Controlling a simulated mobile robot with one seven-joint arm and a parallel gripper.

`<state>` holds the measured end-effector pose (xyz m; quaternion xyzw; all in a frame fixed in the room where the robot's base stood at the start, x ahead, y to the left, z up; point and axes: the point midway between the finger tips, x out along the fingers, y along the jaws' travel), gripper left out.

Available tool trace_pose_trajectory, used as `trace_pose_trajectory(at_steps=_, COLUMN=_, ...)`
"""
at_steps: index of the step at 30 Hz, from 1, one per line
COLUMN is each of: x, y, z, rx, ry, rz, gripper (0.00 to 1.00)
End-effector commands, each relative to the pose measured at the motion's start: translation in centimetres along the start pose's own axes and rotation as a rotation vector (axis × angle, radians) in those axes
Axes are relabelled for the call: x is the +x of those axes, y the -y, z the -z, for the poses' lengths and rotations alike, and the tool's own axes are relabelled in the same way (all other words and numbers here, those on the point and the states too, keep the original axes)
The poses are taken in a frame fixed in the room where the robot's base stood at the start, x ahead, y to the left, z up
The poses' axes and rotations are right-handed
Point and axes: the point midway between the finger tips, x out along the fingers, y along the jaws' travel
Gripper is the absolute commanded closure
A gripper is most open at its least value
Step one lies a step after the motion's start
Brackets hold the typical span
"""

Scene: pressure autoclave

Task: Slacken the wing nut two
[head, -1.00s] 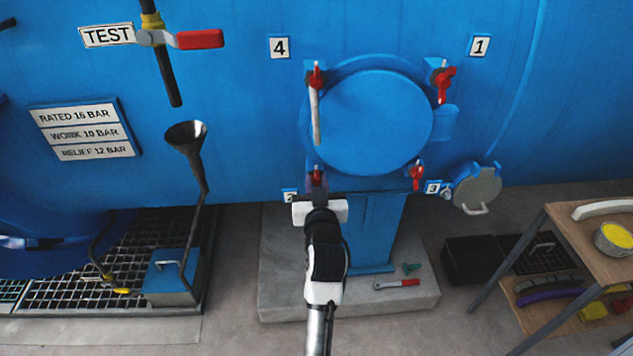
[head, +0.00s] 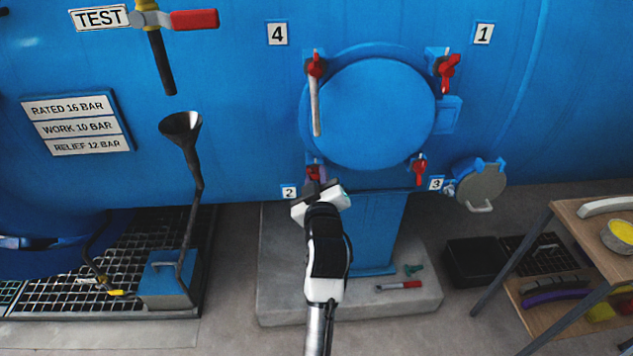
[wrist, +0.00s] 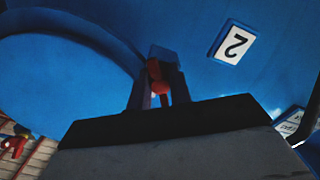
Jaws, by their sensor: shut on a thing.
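Wing nut two (head: 313,173) is red and sits at the lower left of the round blue door (head: 370,110), beside the label 2 (head: 289,192). My gripper (head: 316,184) is at this nut from below, its body tilted in the head view. In the wrist view the red nut (wrist: 158,80) lies between the two fingers (wrist: 157,92), which are shut on it. Label 2 (wrist: 233,42) shows at the upper right there. The fingers partly hide the nut in both views.
Red wing nuts sit at label 4 (head: 316,66), label 1 (head: 446,70) and label 3 (head: 418,170). A pale bar (head: 316,108) hangs below the upper left nut. A funnel (head: 181,126) stands left and a wooden shelf (head: 570,225) right.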

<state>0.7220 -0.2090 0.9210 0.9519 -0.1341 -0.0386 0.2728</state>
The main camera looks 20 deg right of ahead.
Motion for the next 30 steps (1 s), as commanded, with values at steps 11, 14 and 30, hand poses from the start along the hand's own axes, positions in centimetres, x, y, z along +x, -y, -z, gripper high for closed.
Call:
trace_pose_trajectory(at_steps=11, x=0.05, y=-0.09, z=0.10, rx=-0.358, ry=-0.005, rz=-0.005, gripper=1.00)
trace_pose_trajectory(at_steps=14, x=0.04, y=-0.09, z=0.07, rx=-0.453, ry=-0.004, rz=-0.004, gripper=1.00)
trace_pose_trajectory(at_steps=30, x=0.04, y=-0.22, z=0.27, rx=-0.966, ry=-0.006, rz=-0.007, gripper=1.00)
